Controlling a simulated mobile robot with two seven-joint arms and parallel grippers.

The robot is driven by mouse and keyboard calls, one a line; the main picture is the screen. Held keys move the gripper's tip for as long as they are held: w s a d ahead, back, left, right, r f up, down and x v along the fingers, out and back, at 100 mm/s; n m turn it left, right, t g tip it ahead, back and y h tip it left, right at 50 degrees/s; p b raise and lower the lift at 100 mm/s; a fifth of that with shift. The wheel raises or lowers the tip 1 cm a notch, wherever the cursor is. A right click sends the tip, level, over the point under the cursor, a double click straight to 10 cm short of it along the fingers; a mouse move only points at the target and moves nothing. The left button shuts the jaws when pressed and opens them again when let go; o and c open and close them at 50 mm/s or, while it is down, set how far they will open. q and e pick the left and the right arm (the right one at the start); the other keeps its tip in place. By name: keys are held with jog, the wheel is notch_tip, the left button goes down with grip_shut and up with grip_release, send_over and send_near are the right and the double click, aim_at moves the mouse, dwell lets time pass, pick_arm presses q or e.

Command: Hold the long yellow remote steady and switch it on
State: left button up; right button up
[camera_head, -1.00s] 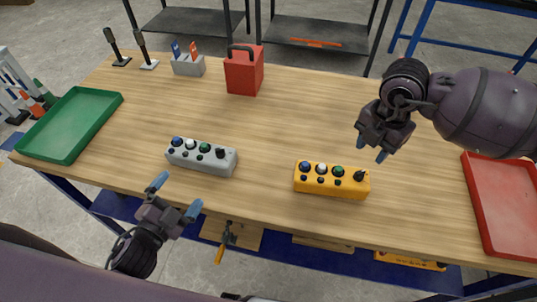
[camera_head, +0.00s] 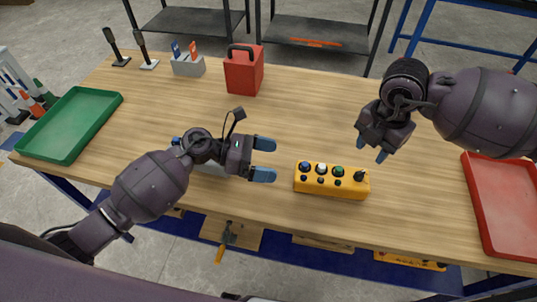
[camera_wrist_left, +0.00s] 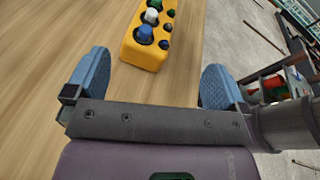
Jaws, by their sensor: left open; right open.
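The long yellow remote (camera_head: 331,188) lies on the wooden table near its front edge. It has blue, white and green knobs, small dark buttons and a black switch (camera_head: 360,176) at its right end. My left gripper (camera_head: 264,158) is open and empty, just left of the remote, its fingers pointing toward the remote's left end. In the left wrist view the remote's near end (camera_wrist_left: 146,54) shows ahead of and between the two blue fingers, apart from them. My right gripper (camera_head: 371,149) is open and empty, above and behind the remote's right end.
A grey remote (camera_head: 215,171) is mostly hidden under my left arm. A red tray (camera_head: 480,205) is at the right, a green tray (camera_head: 62,148) at the left. A red box (camera_head: 243,77) stands at the back. The table's middle is clear.

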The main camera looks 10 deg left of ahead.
aim_at(306, 171)
pick_arm(q)
jog(key=m, duration=0.1)
jog(key=w+m+g+y, duration=0.1)
jog(key=f+m, duration=0.1)
jog(key=shift+w+d+m+g+y, duration=0.15)
jog(key=shift+w+m+g+y, duration=0.15)
jog(key=shift+m+y, duration=0.1)
jog(key=x, duration=1)
jog(key=shift+d+f, duration=0.2)
jog(key=shift+d, duration=0.05)
jog(key=shift+c, duration=0.3)
